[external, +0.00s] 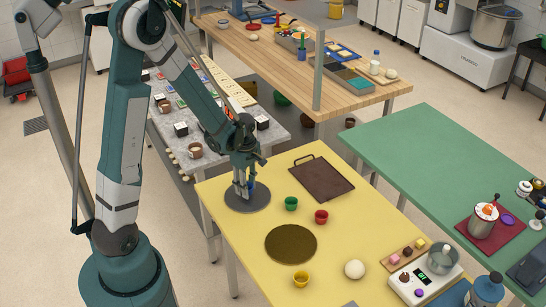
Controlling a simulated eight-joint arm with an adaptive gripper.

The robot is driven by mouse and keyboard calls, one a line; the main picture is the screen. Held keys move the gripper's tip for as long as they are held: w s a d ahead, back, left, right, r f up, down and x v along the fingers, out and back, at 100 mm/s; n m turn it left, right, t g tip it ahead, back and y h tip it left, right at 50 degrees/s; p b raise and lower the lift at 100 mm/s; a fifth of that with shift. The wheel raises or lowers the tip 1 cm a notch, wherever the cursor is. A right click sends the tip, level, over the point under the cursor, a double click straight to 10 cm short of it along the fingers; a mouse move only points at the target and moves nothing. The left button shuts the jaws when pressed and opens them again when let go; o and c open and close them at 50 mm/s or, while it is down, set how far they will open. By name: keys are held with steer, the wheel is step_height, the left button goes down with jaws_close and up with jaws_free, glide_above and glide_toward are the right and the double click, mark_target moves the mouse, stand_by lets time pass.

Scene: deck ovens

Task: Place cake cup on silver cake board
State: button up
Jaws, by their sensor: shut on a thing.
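The silver cake board (262,204) is a dark grey disc on the near left of the yellow table. My gripper (245,192) points down over this board. It is shut on a small blue cake cup (252,185), which is mostly hidden by the fingers. I cannot tell whether the cup touches the board. A green cup (291,203), a red cup (321,216) and a yellow cup (302,279) stand apart on the same table.
A gold-brown round board (290,244) lies in front, with a dark tray (321,179) behind. A pale dough ball (354,269), a scale (424,283) and a small board of cubes (403,254) are at the right. A grey counter (222,134) stands behind the arm.

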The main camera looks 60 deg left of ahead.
steer(key=shift+f, duration=0.6)
steer(key=shift+f, duration=0.2)
steer(key=o, duration=0.7)
steer(key=shift+r, duration=0.25)
steer(key=shift+r+p, duration=0.75)
steer(key=shift+r, duration=5.25)
steer(key=shift+d, duration=0.1)
